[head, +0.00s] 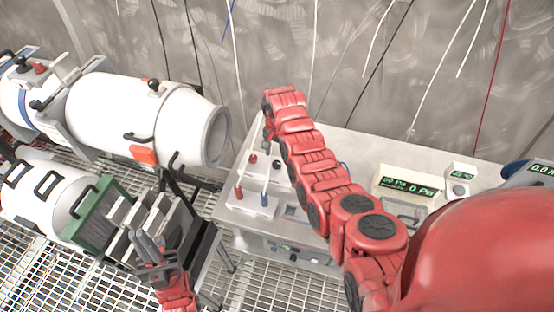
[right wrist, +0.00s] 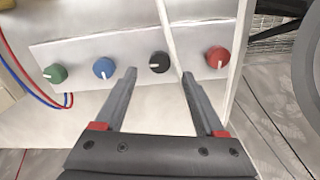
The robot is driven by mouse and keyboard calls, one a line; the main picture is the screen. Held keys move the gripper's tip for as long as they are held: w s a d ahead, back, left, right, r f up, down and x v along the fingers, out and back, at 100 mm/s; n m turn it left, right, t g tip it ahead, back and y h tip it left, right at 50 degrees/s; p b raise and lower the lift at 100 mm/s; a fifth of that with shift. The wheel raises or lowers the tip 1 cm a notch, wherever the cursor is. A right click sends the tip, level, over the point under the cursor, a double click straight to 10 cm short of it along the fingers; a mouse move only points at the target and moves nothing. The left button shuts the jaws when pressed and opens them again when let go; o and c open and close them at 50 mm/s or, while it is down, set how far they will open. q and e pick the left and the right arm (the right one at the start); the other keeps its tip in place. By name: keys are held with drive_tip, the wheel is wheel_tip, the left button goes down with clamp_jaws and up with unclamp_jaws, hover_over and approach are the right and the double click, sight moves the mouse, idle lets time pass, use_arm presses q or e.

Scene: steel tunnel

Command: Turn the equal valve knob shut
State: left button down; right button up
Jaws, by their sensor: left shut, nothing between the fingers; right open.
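In the right wrist view four-colour knobs sit in a row on a white panel (right wrist: 130,50): green (right wrist: 55,73), blue (right wrist: 104,68), black (right wrist: 160,62) and red (right wrist: 217,57). No readable label shows which is the equal valve. My right gripper (right wrist: 159,75) is open and empty, its fingertips either side of and just short of the black knob. My left gripper (head: 150,245) is shut and empty, lower left.
A steel bench (head: 375,150) carries a pressure readout (head: 407,187) and small red and blue fittings (head: 264,199). Large white cylinders (head: 140,110) lie at the left, with a green-rimmed one (head: 60,200) below. Red and blue cables (right wrist: 35,90) hang left of the knobs.

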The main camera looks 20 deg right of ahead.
sight(277, 163)
drive_tip(key=shift+s+f, duration=0.1)
drive_tip(key=shift+f, duration=2.1)
clamp_jaws()
